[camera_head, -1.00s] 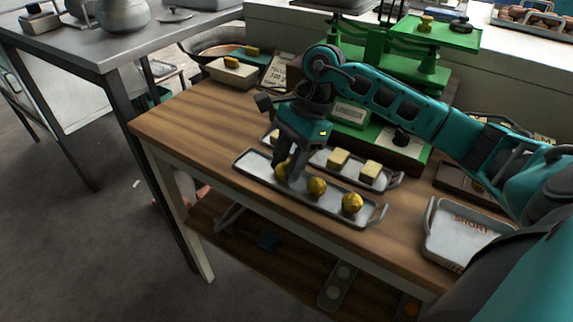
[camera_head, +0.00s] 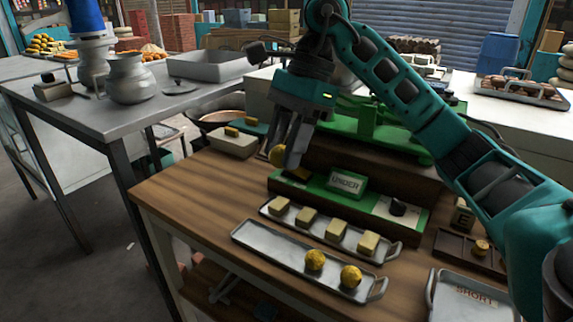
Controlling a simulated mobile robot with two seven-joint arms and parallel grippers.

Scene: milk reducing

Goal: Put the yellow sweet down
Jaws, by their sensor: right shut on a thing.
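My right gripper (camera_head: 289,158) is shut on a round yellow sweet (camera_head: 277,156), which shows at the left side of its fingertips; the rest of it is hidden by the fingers. The gripper holds it in the air in front of the green scale (camera_head: 370,125). The front metal tray (camera_head: 270,243) holds two round yellow sweets (camera_head: 315,260) (camera_head: 350,276) at its right end, and its left part is bare. My left gripper is not in view.
A second tray (camera_head: 390,255) behind holds several pale square sweets. A green card reading "UNDER" (camera_head: 347,184) stands on the scale's base. A tray marked "SHORT" (camera_head: 455,295) lies at the right. The wooden table's left part (camera_head: 185,190) is clear.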

